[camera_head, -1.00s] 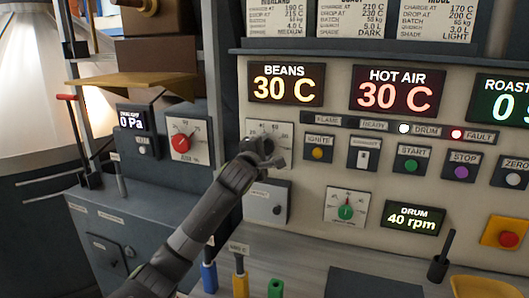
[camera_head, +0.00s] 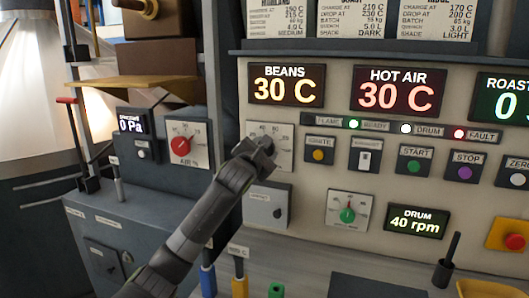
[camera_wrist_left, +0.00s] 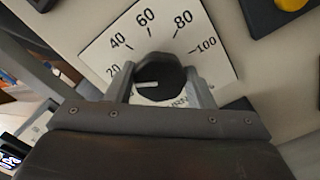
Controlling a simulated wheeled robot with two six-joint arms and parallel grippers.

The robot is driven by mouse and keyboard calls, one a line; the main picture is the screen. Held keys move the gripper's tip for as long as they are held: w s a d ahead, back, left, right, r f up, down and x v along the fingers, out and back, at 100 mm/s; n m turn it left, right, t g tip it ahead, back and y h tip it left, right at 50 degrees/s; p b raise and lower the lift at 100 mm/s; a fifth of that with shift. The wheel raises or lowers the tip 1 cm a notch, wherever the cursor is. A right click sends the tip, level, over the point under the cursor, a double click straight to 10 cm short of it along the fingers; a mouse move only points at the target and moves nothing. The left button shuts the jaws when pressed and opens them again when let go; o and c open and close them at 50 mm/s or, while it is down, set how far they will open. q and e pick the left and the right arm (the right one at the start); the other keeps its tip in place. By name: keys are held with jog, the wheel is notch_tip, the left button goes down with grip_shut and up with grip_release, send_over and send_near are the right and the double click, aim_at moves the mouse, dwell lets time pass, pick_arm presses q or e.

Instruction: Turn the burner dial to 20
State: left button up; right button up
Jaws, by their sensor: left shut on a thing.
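The burner dial's white plate (camera_head: 284,134) is on the control panel below the BEANS display. My left gripper (camera_head: 262,147) covers its knob in the head view. In the left wrist view the dial is a black knob (camera_wrist_left: 158,73) on a white scale plate (camera_wrist_left: 150,35) marked 20, 40, 60, 80 and 100. The left gripper (camera_wrist_left: 160,86) is shut on the knob, one finger on each side. The knob's white pointer mark points left, slightly below the 20 label. The low end of the scale is partly hidden by a finger. My right gripper is not in view.
The ignite button (camera_head: 318,155) and a switch (camera_head: 365,155) sit right of the dial. A grey plate with a small knob (camera_head: 277,212) is below. A green lamp (camera_head: 353,124), a white lamp and a red lamp are lit. A red dial (camera_head: 180,145) is left.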

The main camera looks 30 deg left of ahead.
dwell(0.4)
pick_arm(q)
jog(key=o, duration=1)
jog(key=shift+c, duration=0.2)
jog(key=shift+s, duration=0.1)
